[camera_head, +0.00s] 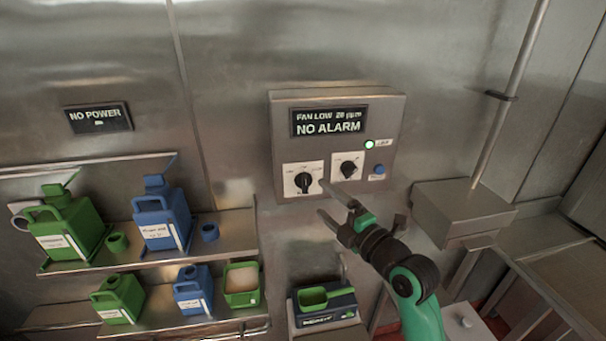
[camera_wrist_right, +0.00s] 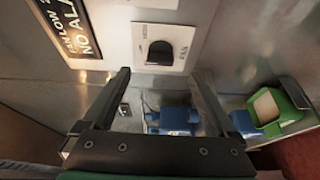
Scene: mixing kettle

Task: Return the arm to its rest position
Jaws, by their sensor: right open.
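My right arm, green and black, comes up from the bottom of the head view. Its gripper (camera_head: 326,202) is open and empty, just below and in front of the control panel (camera_head: 394,112). In the right wrist view the two fingers (camera_wrist_right: 160,82) stand wide apart with nothing between them. The panel has a left black knob (camera_head: 304,182) and a right black knob (camera_head: 348,169). A knob on a white plate (camera_wrist_right: 160,52) shows ahead of the fingers in the wrist view; the gripper is apart from it. My left gripper is not in view.
Shelves at left hold a green jug (camera_head: 66,226), a blue jug (camera_head: 162,218) and smaller containers. A scale (camera_head: 338,310) with a green scoop (camera_head: 313,297) stands below the panel. A grey box with a pipe (camera_head: 462,208) is at right. The panel display reads NO ALARM.

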